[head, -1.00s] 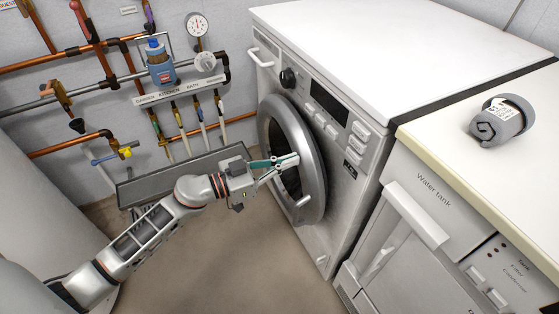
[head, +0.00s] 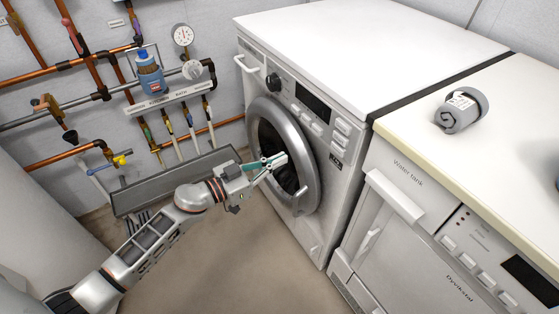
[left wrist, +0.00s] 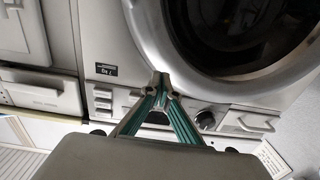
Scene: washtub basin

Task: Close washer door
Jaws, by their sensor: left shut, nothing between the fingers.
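The washer (head: 340,60) is a white front-loader standing against the wall. Its round door has a thick grey ring (head: 303,135) and dark glass. In the head view the door looks near or against the washer's front; any small gap is hard to tell. My left gripper (head: 284,159) is shut and empty, in front of the door and overlapping the glass. In the left wrist view its fingertips (left wrist: 160,82) meet at the edge of the door ring (left wrist: 165,50); whether they touch it is unclear. My right gripper is out of view.
A dryer-like machine marked "Water tank" (head: 410,168) stands to the right, with a rolled grey towel (head: 461,111) on top. Pipes, valves and a blue bottle (head: 149,75) are on the left wall. A grey trough (head: 175,182) lies below them. The floor before the washer is clear.

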